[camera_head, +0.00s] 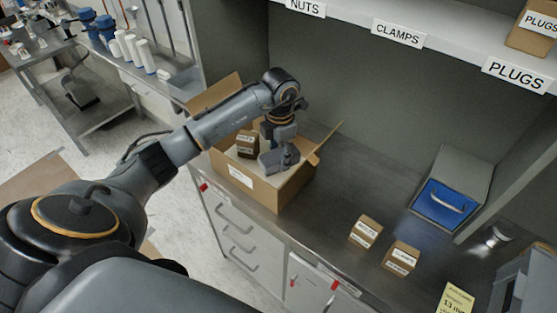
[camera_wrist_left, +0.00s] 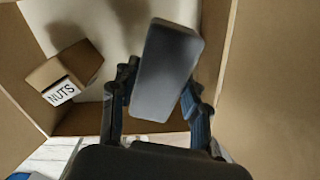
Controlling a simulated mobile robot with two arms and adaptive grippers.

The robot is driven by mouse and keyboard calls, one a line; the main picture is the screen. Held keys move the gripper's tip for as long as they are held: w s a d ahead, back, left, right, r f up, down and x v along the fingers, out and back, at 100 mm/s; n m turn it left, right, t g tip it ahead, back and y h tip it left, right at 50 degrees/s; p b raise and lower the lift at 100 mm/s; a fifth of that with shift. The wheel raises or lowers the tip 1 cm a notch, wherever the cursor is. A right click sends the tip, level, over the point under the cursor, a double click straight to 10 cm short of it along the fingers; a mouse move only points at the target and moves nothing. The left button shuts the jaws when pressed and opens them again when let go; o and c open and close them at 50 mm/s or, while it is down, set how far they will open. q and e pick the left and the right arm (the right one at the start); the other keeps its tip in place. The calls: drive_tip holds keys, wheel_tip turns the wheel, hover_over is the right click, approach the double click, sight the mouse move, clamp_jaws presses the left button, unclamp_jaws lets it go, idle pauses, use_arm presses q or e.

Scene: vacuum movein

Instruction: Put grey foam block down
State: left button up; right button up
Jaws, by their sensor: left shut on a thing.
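The grey foam block (camera_wrist_left: 166,72) is clamped between the fingers of my left gripper (camera_wrist_left: 157,100) in the left wrist view, and it sits tilted there. In the head view, my left gripper (camera_head: 284,152) reaches down into an open cardboard box (camera_head: 262,196) on the metal counter. The grey block (camera_head: 271,162) shows there at the gripper's fingers, inside the box's opening. Whether the block touches the box floor cannot be told. My right gripper is not in view.
A small carton labelled NUTS (camera_wrist_left: 64,74) lies in the box beside the gripper. Two small cartons (camera_head: 365,231) (camera_head: 400,258) stand on the counter, with a blue-fronted bin (camera_head: 445,200) behind. A labelled shelf (camera_head: 440,52) hangs above. The counter between box and bin is clear.

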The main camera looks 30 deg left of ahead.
use_arm(q)
drive_tip(key=shift+w+f, duration=0.15)
drive_tip(key=shift+f, duration=0.6)
wheel_tip(320, 180, down, 3)
drive_tip(key=shift+w+r+p, duration=0.1)
drive_tip(key=shift+p, duration=0.5)
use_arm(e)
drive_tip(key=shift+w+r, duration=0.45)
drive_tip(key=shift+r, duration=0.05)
use_arm(q)
drive_tip(key=o, duration=0.8)
drive_tip(key=shift+f, duration=0.2)
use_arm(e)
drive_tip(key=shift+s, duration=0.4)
use_arm(q)
drive_tip(key=shift+r, duration=0.1)
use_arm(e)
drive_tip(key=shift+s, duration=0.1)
